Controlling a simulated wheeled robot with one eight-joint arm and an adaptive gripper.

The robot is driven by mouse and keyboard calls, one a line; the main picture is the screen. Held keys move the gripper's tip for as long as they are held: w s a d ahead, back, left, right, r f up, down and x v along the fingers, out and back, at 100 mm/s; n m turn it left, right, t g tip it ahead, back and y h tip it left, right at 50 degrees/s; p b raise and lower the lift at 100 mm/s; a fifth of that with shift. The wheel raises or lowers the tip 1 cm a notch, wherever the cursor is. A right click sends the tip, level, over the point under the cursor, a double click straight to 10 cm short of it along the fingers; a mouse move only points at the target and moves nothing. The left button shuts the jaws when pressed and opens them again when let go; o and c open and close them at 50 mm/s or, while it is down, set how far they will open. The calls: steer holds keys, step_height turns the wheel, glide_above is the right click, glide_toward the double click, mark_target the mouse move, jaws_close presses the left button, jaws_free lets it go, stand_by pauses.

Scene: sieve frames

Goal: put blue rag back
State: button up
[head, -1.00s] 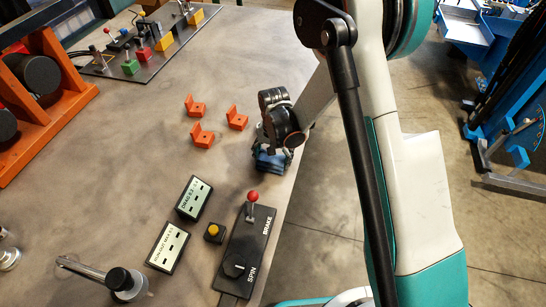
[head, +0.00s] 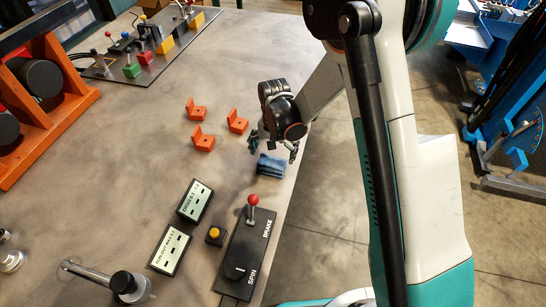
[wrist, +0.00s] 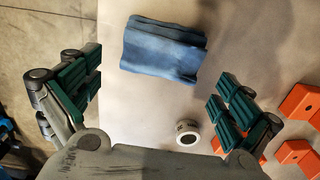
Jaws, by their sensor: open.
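The blue rag (head: 271,166) lies folded on the grey table (head: 120,190) near its right edge. In the wrist view the rag (wrist: 163,50) lies flat and whole, ahead of the fingers and between their lines. My gripper (head: 273,148) is open and empty just behind the rag in the head view, raised above the table. In the wrist view its green-padded fingers (wrist: 158,98) are spread wide, with neither touching the rag.
Several orange brackets (head: 203,140) stand left of my gripper. A small white ring-like item (wrist: 187,132) lies between the fingers in the wrist view. The control panel with a red-knobbed lever (head: 246,250), a yellow button box (head: 215,235) and two labelled boxes (head: 194,201) are nearer.

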step_height(320, 180, up, 8)
steer(key=p, duration=0.1)
steer(key=shift+p, duration=0.4)
step_height(320, 180, up, 10)
steer(key=t, duration=0.2)
glide_above(274, 159)
steer(key=s+d, duration=0.3)
steer(key=d, duration=0.1)
steer(key=s+d+r+n+t, duration=0.1)
steer(key=s+d+r+n, duration=0.1)
steer(key=s+d+r, duration=0.4)
steer(key=s+d+r+n+t, duration=0.1)
steer(key=s+d+r+t, duration=0.1)
steer(key=s, duration=0.4)
steer(key=s+d+r+n+t, duration=0.1)
steer(key=s+d+r+t, duration=0.1)
steer(key=s, duration=0.5)
steer(key=shift+d+r, duration=0.7)
steer(key=shift+r, duration=0.45)
steer(key=shift+s, duration=0.1)
steer(key=shift+f+b, duration=0.8)
steer(key=shift+b, duration=0.05)
